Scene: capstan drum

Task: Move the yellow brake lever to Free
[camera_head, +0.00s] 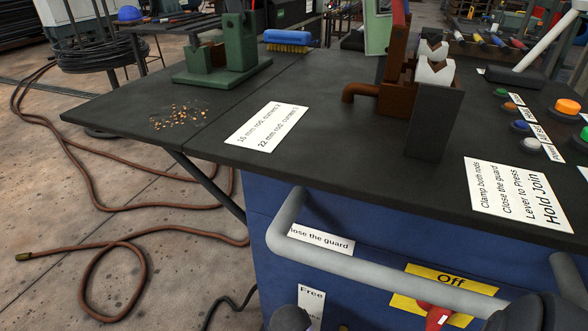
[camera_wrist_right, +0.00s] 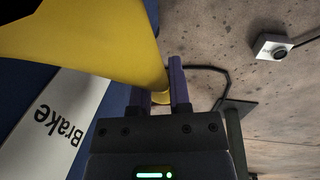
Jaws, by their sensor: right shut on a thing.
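The yellow brake lever (camera_wrist_right: 85,38) crosses the upper left of the right wrist view, and its narrower end lies between my right gripper's fingers. My right gripper (camera_wrist_right: 160,88) is shut on it. A white label reading Brake (camera_wrist_right: 58,128) is on the blue panel beside the lever. In the head view, a white label reading Free (camera_head: 311,300) shows at the bottom edge of the blue cabinet front, its lower part cut off. The lever is not clear in the head view, so its position relative to Free cannot be told. My left gripper is not in view.
A grey tubular rail (camera_head: 400,268) runs across the blue cabinet front (camera_head: 262,222). A red switch (camera_head: 437,312) sits on a yellow Off plate (camera_head: 452,281). The dark bench top (camera_head: 330,165) carries brown and green fixtures. A brown hose (camera_head: 140,262) lies on the floor at left.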

